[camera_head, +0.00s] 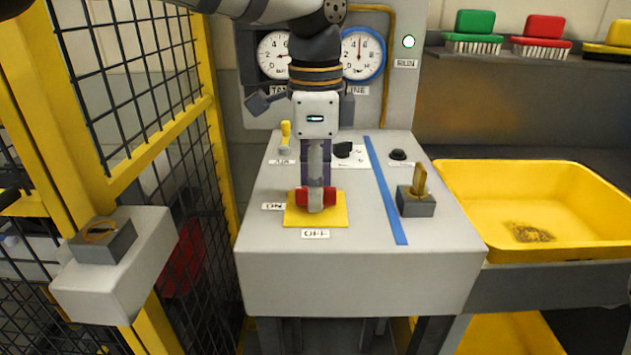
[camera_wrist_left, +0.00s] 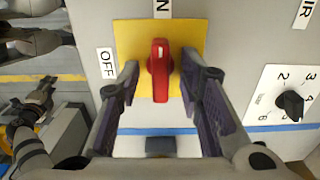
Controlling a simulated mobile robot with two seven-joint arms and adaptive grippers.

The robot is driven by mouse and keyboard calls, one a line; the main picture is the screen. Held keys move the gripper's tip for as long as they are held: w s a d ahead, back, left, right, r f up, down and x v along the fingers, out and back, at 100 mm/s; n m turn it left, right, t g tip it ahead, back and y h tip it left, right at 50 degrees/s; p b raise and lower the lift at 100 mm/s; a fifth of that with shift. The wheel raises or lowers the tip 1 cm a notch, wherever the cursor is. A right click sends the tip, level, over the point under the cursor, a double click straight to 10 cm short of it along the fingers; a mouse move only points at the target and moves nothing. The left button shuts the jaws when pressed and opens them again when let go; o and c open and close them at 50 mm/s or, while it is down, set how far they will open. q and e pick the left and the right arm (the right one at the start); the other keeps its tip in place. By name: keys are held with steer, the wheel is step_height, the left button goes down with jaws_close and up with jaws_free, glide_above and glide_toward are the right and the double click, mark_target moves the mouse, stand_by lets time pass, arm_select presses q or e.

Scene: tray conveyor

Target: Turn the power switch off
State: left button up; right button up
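The power switch is a red rotary knob (camera_head: 301,196) on a yellow plate (camera_head: 333,214) on the grey console. In the head view the ON label (camera_head: 273,206) is left of the plate and the OFF label (camera_head: 315,234) in front of it. In the left wrist view the red knob (camera_wrist_left: 159,70) points at the partly cut-off ON label (camera_wrist_left: 162,8); OFF (camera_wrist_left: 107,63) is to the left. My left gripper (camera_head: 316,205) points down over the knob. Its open fingers stand either side of it, with gaps visible. What seems my right gripper (camera_wrist_left: 38,100) is small in the wrist view.
A blue stripe (camera_head: 385,190) and a grey block with a yellow lever (camera_head: 419,180) are right of the plate. A black dial (camera_head: 343,149) and yellow toggle (camera_head: 286,131) stand behind. A yellow tray (camera_head: 590,180) is at right, a yellow mesh fence (camera_head: 190,125) at left.

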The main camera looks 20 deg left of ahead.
arm_select(q)
jaws_close()
steer(key=shift+r, duration=0.1)
steer(key=n, duration=0.3)
steer(key=shift+p, duration=0.35)
steer(key=n, duration=1)
steer(key=shift+n, duration=2.5)
jaws_free()
